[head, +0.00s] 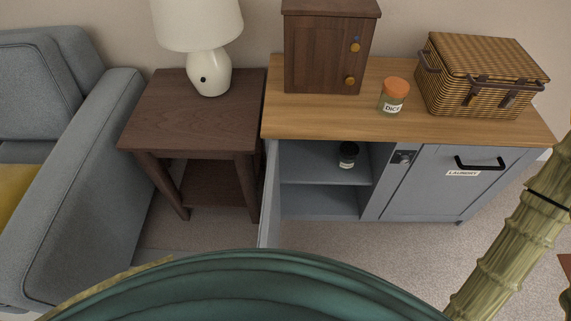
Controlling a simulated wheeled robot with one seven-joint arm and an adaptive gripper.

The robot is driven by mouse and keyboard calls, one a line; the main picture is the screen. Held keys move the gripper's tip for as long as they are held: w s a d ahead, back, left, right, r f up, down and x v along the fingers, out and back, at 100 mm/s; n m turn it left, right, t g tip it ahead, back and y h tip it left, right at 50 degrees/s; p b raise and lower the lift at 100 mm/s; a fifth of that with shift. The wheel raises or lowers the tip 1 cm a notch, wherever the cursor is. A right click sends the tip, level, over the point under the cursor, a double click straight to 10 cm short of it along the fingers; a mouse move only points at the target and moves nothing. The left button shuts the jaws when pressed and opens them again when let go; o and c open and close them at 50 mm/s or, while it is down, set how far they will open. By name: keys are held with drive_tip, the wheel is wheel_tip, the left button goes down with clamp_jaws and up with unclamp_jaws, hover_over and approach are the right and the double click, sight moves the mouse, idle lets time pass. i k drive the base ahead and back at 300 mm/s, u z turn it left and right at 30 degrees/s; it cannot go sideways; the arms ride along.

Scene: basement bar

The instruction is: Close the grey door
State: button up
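The grey door (269,195) stands wide open at the left side of the blue-grey cabinet (371,208). I see it almost edge-on, swung out toward me beside the brown side table. Its lower end is hidden behind a green rounded shape at the bottom of the view. The open compartment shows a shelf (315,188) with a small dark jar (348,155) on it. The cabinet's right-hand front, labelled LAUNDRY (463,173), is shut and has a black handle (480,164). My gripper is not in view.
On the wooden top stand a small brown cabinet (325,55), an orange-lidded jar (393,95) and a wicker basket (482,75). The side table (190,115) with a lamp (208,70) and a grey sofa (80,210) are left. Carpet shows before the cabinet; a bamboo pole (515,230) rises right.

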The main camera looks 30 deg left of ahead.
sight(269, 230)
drive_tip(key=z, duration=1.25)
drive_tip(key=k, duration=1.55)
drive_tip(key=u, duration=1.2)
drive_tip(key=i, duration=0.45)
drive_tip(key=u, duration=0.05)
drive_tip(key=k, duration=1.25)
drive_tip(key=u, duration=0.3)
drive_tip(key=i, duration=0.55)
drive_tip(key=u, duration=0.55)
